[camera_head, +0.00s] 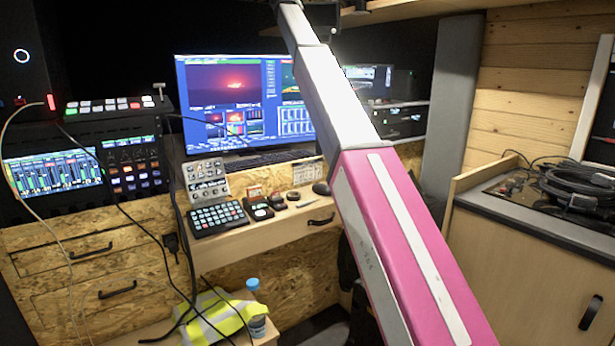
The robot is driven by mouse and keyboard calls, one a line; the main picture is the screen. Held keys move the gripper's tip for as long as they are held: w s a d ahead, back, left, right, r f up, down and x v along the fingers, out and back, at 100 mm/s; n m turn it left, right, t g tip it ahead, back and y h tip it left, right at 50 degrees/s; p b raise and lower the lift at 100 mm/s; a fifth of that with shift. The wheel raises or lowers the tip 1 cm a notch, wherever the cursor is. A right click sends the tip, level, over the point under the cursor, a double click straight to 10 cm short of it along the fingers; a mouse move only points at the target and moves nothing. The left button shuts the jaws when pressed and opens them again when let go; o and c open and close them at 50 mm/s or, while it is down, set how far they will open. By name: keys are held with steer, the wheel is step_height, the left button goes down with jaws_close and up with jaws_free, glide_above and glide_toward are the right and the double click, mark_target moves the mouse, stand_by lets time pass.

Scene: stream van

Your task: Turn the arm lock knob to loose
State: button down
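I cannot make out the arm lock knob in this view. A small dark fixture (323,16) hangs under the shelf at the top edge, partly cut off by the frame. I cannot tell whether the knob is on it. My pink and white arm runs from the lower right up to the top edge, left of that fixture. My gripper is not in view. The arm covers part of the scene behind it.
A wide monitor (245,95) stands behind a wooden desk (255,235) bearing a black control pad (218,217) and small devices. A mixer rack (135,165) is at left, with loose cables in front. Coiled black cables (585,185) lie on the right cabinet (540,262). A shelf crosses above.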

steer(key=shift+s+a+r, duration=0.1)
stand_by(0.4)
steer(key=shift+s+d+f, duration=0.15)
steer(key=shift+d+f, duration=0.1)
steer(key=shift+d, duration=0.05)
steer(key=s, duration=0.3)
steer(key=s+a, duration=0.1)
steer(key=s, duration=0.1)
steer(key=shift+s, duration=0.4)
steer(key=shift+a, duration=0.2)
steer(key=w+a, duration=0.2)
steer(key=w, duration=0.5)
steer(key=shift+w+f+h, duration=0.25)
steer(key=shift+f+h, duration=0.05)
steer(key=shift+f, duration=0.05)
